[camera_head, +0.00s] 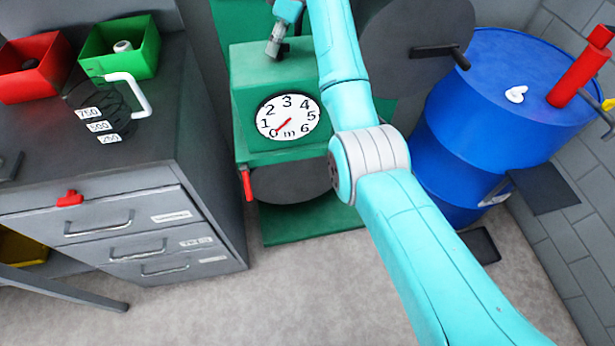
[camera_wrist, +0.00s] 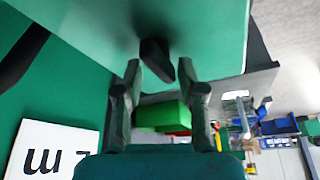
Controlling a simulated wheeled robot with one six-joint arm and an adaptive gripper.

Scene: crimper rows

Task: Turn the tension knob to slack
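The green machine (camera_head: 245,80) stands in the middle of the head view, with a round white dial (camera_head: 300,112) numbered 0 to 6 on its front. The dial's red pointer is near 0. My gripper (camera_head: 273,50) points down at the machine's top. In the wrist view, a dark tapered knob (camera_wrist: 156,60) stands out from the green surface. My gripper (camera_wrist: 159,68) is open, one finger on each side of the knob, with gaps visible. Any slack marking is not readable. The white card (camera_wrist: 50,150) shows an "m" and part of another character.
A grey drawer cabinet (camera_head: 120,180) stands at left, bearing a red bin (camera_head: 35,65), a green bin (camera_head: 120,45) and a jug (camera_head: 98,110). A blue drum (camera_head: 460,130) and a dark disc with a handle (camera_head: 400,45) are at right.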

